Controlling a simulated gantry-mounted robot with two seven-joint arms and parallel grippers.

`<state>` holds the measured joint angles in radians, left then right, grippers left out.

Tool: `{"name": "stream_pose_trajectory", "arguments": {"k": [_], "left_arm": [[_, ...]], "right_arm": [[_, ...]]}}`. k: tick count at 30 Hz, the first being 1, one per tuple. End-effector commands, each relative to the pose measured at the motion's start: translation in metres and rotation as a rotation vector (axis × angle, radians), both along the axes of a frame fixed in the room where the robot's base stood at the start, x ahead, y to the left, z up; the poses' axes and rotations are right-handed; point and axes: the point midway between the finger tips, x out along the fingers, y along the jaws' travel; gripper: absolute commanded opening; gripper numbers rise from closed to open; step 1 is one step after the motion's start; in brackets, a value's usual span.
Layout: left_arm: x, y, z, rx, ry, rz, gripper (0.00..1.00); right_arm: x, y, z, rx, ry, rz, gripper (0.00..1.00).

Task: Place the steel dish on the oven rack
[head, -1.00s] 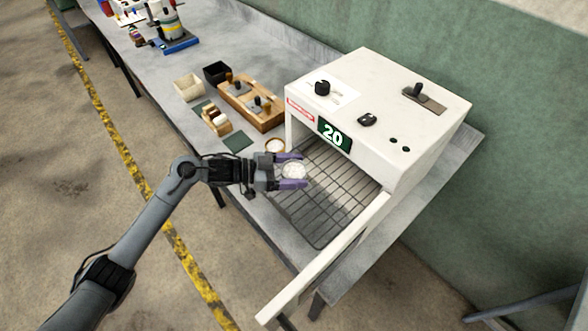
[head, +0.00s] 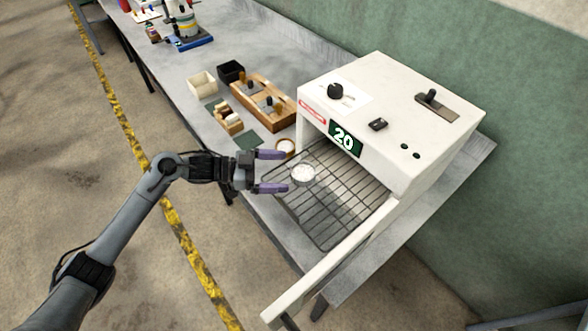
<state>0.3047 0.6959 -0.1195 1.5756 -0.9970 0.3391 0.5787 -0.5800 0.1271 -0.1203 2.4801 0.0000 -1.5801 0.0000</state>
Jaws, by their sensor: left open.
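The steel dish (head: 303,174), small and round with pale white contents, sits on the oven rack (head: 325,215) near its left, outer edge. The rack is a dark wire grid that extends out of the white oven (head: 390,110), whose door (head: 325,268) is open. My left gripper (head: 272,171) is open and empty, just left of the dish. Its purple fingers point toward the dish and do not appear to touch it. My right gripper is not in view.
The grey bench (head: 190,95) holds a wooden block with knobbed pieces (head: 263,103), a cream box (head: 202,84), a black box (head: 231,71), a small wooden holder (head: 227,119) and a round, light-coloured item with a brown rim (head: 286,146). Most of the rack is clear.

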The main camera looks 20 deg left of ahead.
Motion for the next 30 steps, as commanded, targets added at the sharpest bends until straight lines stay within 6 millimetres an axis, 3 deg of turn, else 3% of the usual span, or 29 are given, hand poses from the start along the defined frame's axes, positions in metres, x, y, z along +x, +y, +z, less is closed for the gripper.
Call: {"name": "stream_pose_trajectory", "arguments": {"k": [3,10,30], "left_arm": [[-0.010,0.018,0.003,0.003,0.002,0.000,1.00],[-0.021,0.038,0.006,0.001,0.000,0.000,1.00],[-0.023,0.042,0.007,0.000,0.000,0.000,1.00]], "right_arm": [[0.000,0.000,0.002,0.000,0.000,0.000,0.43],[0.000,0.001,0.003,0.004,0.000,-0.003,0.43],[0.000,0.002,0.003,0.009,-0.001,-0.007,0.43]]}}
